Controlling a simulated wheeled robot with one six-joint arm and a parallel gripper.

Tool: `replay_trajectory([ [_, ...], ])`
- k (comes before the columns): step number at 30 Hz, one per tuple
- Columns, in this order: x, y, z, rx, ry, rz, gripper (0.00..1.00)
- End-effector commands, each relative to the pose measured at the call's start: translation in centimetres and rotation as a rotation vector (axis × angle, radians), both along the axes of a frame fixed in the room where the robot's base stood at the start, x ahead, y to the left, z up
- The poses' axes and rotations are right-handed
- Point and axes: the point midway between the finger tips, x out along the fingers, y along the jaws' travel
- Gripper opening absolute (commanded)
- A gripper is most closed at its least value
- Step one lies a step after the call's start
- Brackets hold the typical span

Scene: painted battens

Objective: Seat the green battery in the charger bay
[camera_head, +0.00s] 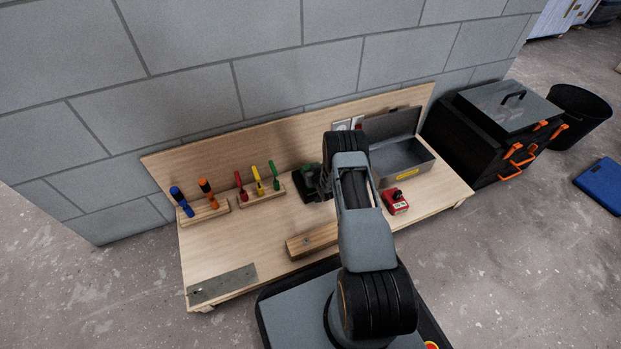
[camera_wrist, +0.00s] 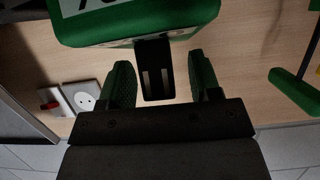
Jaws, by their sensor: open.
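The green battery (camera_wrist: 135,27) fills the top of the wrist view, with part of a white label showing. A black slotted block (camera_wrist: 155,70) stands below its edge, between the two fingers of my gripper (camera_wrist: 160,72). The fingers are apart, with gaps on both sides of the block. In the head view my gripper (camera_head: 325,184) is partly hidden by my arm, beside a dark charger-like unit (camera_head: 308,188) with a green part on top (camera_head: 305,170). I cannot tell whether the battery sits in a bay.
A red battery-like block (camera_head: 396,201) and an open grey metal bin (camera_head: 403,163) are to the right. Tool racks with coloured handles (camera_head: 258,190) stand left. A wooden block (camera_head: 312,241) and metal plate (camera_head: 222,284) lie in front. The bench's left middle is clear.

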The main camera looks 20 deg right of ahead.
Motion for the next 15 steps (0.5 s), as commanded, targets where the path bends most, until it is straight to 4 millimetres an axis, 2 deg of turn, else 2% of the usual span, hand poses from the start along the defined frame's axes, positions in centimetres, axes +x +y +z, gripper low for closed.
replay_trajectory([
  [2,-0.03,0.0,0.01,0.0,0.0,0.0,0.57],
  [15,-0.05,-0.01,0.0,0.0,0.0,0.0,0.15],
])
